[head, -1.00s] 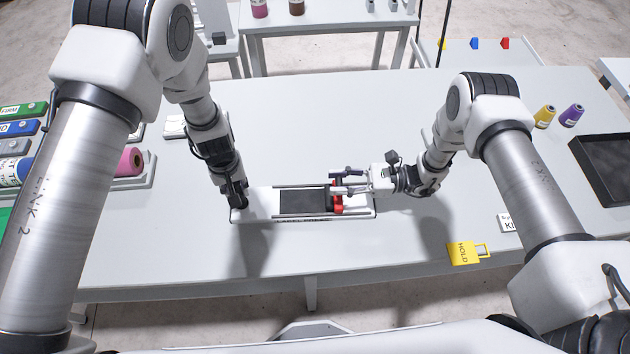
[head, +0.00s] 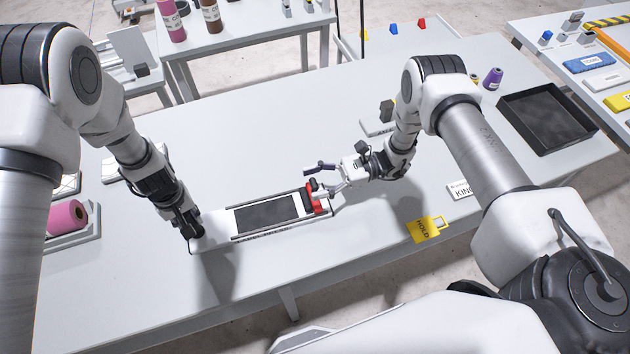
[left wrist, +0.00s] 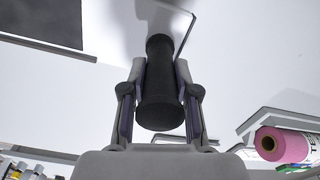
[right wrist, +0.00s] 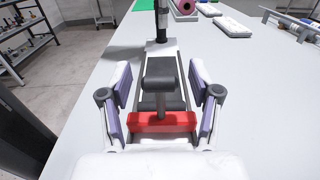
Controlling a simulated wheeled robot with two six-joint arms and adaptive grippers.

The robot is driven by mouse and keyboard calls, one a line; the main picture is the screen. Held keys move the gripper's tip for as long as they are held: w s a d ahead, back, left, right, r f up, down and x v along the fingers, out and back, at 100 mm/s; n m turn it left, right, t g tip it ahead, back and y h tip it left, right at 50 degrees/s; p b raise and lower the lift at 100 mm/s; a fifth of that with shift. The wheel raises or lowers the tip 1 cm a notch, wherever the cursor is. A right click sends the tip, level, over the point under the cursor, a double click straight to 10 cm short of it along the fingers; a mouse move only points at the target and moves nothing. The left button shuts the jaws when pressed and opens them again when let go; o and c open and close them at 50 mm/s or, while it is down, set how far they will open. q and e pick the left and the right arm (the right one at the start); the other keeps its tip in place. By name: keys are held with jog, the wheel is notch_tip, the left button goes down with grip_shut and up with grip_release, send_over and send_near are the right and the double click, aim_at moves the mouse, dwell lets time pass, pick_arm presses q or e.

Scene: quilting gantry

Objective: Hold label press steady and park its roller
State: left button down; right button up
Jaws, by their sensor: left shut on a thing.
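The label press (head: 212,230) is a long white base with a dark pad (head: 268,215) between two rails on the table. Its red roller carriage (head: 313,201) is near the right end of the rails. My left gripper (head: 193,228) is shut on a black upright post (left wrist: 160,85) at the press's left end. My right gripper (head: 326,180) is at the carriage end; in the right wrist view its fingers are spread on both sides of the grey roller handle (right wrist: 158,95), with gaps showing. The post's foot is hidden in the head view.
A yellow HOLD tag (head: 424,230) and a white label card (head: 460,190) lie right of the press. A black tray (head: 546,120) is at the far right. A pink roll (head: 66,218) is on a holder at left. The table behind the press is mostly clear.

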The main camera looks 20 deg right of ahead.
pick_arm(q)
jog(key=shift+s+f, duration=0.15)
jog(key=shift+f, duration=0.1)
pick_arm(e)
jog(key=d, duration=1.2)
jog(key=shift+s, duration=0.4)
